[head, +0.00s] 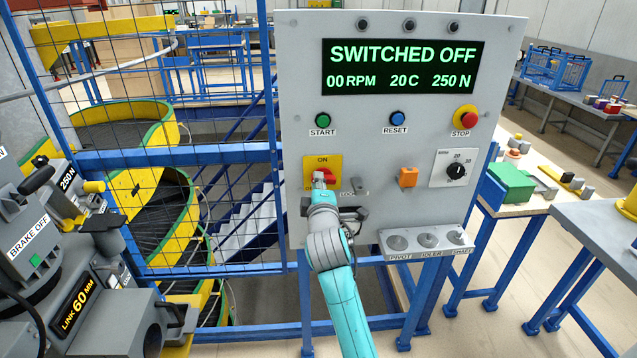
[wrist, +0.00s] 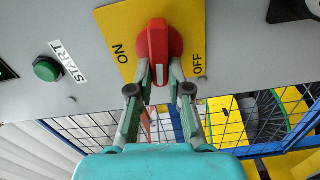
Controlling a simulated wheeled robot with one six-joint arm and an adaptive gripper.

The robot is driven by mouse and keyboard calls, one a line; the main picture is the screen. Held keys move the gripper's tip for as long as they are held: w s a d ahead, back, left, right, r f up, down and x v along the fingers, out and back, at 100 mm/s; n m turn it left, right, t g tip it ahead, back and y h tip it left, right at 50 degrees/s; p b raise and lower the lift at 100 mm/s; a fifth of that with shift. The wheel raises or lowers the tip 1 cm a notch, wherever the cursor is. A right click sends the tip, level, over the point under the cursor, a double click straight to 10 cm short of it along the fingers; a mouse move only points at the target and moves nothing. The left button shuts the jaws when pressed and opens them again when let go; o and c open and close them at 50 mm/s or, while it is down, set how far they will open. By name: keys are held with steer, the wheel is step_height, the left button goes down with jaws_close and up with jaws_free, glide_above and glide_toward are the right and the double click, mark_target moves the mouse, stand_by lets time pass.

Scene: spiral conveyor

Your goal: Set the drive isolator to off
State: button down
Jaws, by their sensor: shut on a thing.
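The drive isolator is a red knob (head: 327,174) on a yellow plate (head: 335,162), low on the left of the grey control panel. ON is at the plate's top in the head view; the lower label is mostly covered. In the wrist view the red knob (wrist: 158,45) sits between ON at left and OFF at right. Its white mark points down, towards my gripper. My gripper (wrist: 160,82) is shut on the knob, one finger on each side; it also shows in the head view (head: 319,180). The display (head: 403,67) reads SWITCHED OFF, 00 RPM, 20 C, 250 N.
START (head: 322,119), RESET (head: 397,118) and STOP (head: 466,117) buttons sit above. An orange part (head: 408,177) and a black dial (head: 456,171) are to the right. A small shelf (head: 428,240) juts out below. Blue mesh fencing (head: 180,157) stands left of the panel.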

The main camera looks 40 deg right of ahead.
steer(key=shift+f+n, duration=0.15)
steer(key=shift+n, duration=0.65)
steer(key=c, duration=1.1)
jaws_free()
steer(key=shift+a, duration=0.1)
steer(key=v, duration=1.2)
steer(key=shift+f, duration=0.1)
